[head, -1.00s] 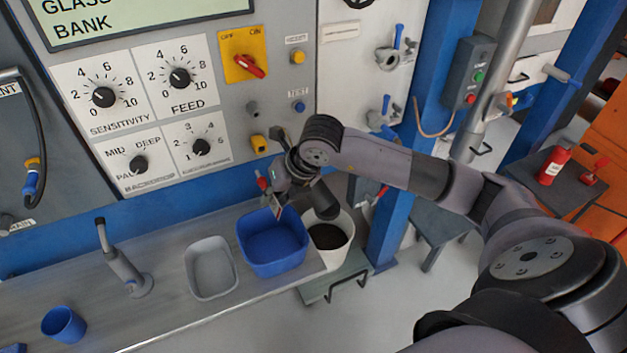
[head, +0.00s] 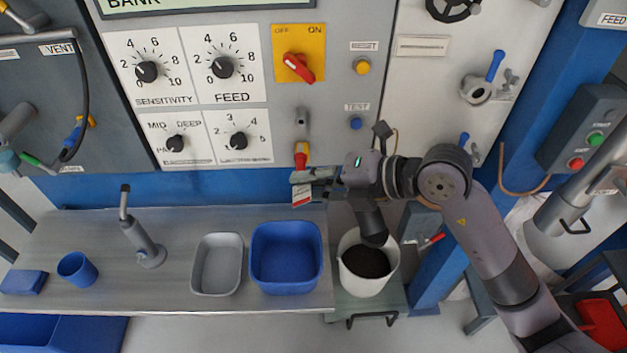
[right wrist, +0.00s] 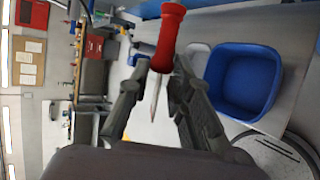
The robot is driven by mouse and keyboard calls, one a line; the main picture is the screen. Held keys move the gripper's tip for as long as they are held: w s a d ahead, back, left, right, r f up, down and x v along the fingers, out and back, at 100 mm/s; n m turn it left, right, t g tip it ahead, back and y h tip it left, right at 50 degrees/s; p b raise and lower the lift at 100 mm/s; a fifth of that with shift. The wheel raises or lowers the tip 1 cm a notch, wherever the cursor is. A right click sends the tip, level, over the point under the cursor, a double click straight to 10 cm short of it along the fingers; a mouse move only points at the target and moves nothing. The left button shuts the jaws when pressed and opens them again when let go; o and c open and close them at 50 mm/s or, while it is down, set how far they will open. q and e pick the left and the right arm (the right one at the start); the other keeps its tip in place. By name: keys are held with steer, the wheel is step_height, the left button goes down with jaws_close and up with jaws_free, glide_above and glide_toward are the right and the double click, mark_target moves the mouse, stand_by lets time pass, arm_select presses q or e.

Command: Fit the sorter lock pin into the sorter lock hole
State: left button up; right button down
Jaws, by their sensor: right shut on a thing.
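My right gripper (head: 303,178) is shut on the sorter lock pin (head: 300,161) in front of the panel's lower edge. The pin has a red handle, and a red-and-white piece hangs below the fingers. In the right wrist view the red handle (right wrist: 168,35) sticks out past the fingers (right wrist: 155,88), with a thin metal shaft between them. In the head view the pin overlaps a yellow fitting (head: 304,147) on the panel; I cannot tell whether they touch. A small grey fitting (head: 302,117) sits above it. I cannot make out which one holds the lock hole. My left gripper is not in view.
Below the gripper, a blue bin (head: 287,284) and a grey tray (head: 217,290) stand on the metal bench (head: 185,222). A white bucket (head: 366,290) with dark contents stands right of it.

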mark_target(305, 159)
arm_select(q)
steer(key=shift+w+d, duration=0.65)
arm_select(e)
steer(key=w, duration=0.6)
steer(key=shift+d, duration=0.15)
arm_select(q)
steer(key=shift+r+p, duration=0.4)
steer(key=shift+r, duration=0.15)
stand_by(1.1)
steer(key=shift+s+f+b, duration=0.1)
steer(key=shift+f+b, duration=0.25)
arm_select(e)
steer(key=shift+w+r, duration=0.1)
steer(key=shift+w, duration=2.2)
steer(key=c, duration=1.4)
jaws_free()
steer(key=shift+w, duration=0.15)
steer(key=shift+c, duration=0.2)
steer(key=shift+o, duration=0.4)
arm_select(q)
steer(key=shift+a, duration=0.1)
